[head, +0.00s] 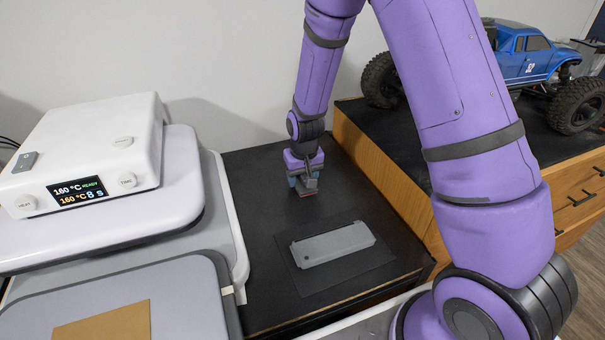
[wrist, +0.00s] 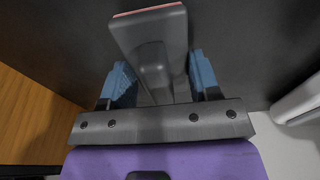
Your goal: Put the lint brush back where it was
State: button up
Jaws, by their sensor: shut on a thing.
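My gripper (head: 304,180) is shut on the lint brush (wrist: 150,32), a dark grey tool with a raised handle and a thin red edge. In the wrist view the handle lies between the two blue fingers of my gripper (wrist: 160,75). In the head view the brush (head: 308,193) shows only as a small dark piece with a reddish lower edge, low over the black tabletop (head: 255,195) near its back. I cannot tell whether it touches the surface.
A long grey object (head: 333,243) lies on a dark mat (head: 306,282) in front of my gripper. A heat press (head: 100,180) stands at the left. A wooden drawer unit (head: 385,185) bounds the right side and carries a blue crawler (head: 530,62). Black tabletop is clear around the mat.

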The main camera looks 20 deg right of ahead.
jog(key=shift+f, duration=0.2)
jog(key=shift+f, duration=0.2)
jog(key=o, duration=1)
jog(key=shift+o, duration=0.2)
jog(key=shift+r, duration=0.1)
